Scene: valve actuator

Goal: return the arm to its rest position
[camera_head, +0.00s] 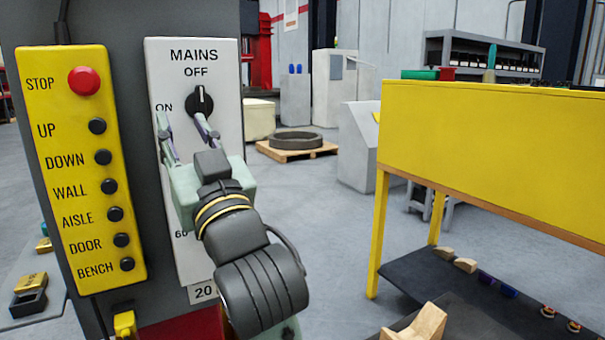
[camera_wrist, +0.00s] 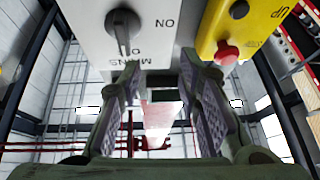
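My gripper (camera_head: 185,128) is in front of the white MAINS panel (camera_head: 165,60). Its two fingers are spread apart, with nothing between them. In the head view, the right fingertip overlaps the lower edge of the black rotary knob (camera_head: 203,103); I cannot tell there whether they touch. The knob's white mark points up towards OFF. In the wrist view, the knob (camera_wrist: 124,22) shows at the top, outside the gap between the open fingers (camera_wrist: 158,82). My arm reaches up from the bottom of the head view and hides the lower panel.
A yellow button box (camera_head: 70,165) with a red STOP button (camera_head: 84,81) hangs left of the panel. A yellow bench (camera_head: 490,150) with a dark lower shelf stands at right. A pallet (camera_head: 297,149) bearing a dark ring lies farther back. Grey floor is clear between them.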

